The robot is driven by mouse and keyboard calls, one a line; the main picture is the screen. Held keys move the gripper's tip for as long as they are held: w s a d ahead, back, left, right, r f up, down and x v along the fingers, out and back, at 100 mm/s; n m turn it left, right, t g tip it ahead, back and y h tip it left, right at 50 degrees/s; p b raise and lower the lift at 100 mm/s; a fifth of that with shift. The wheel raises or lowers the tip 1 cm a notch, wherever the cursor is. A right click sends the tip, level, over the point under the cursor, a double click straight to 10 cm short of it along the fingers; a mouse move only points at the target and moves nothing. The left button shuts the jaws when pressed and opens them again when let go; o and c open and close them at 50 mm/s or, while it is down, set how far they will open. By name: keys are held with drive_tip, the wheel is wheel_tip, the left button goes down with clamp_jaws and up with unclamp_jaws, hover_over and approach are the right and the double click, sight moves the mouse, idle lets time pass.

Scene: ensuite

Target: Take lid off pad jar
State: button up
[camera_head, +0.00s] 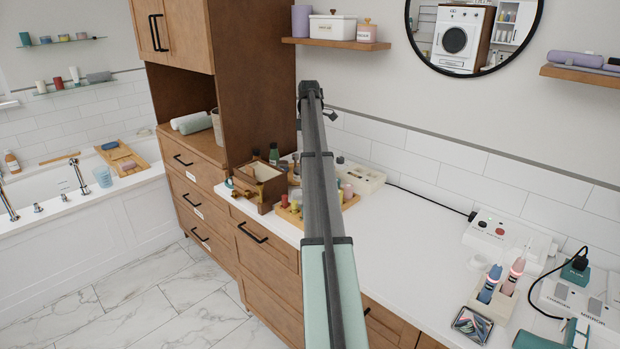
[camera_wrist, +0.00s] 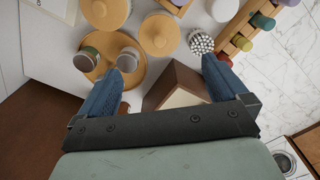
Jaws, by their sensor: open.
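My gripper (camera_wrist: 166,68) is open, with its two blue fingers spread wide and nothing between their tips. It looks down on a counter. Ahead of the fingertips are two containers with round wooden lids, one lid (camera_wrist: 160,33) near the middle and another lid (camera_wrist: 105,13) further left. Both lids appear seated. I cannot tell which of these is the pad jar, as no labels are readable from above. In the head view, my arm covers the middle of the counter and I cannot make out the gripper.
A round wooden tray (camera_wrist: 125,77) with two small cups lies near the left finger. A brown box (camera_wrist: 180,85) is close to the right finger. A holder of white-tipped swabs (camera_wrist: 200,42) and a bottle rack (camera_wrist: 236,42) stand further right. The right-hand counter (camera_head: 400,255) has clear room.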

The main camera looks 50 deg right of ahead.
wheel_tip(320, 180, down, 6)
drive_tip(key=shift+r, duration=0.15)
drive_tip(key=shift+s+d+f, duration=0.1)
drive_tip(key=shift+f, duration=2.5)
drive_tip(key=c, duration=1)
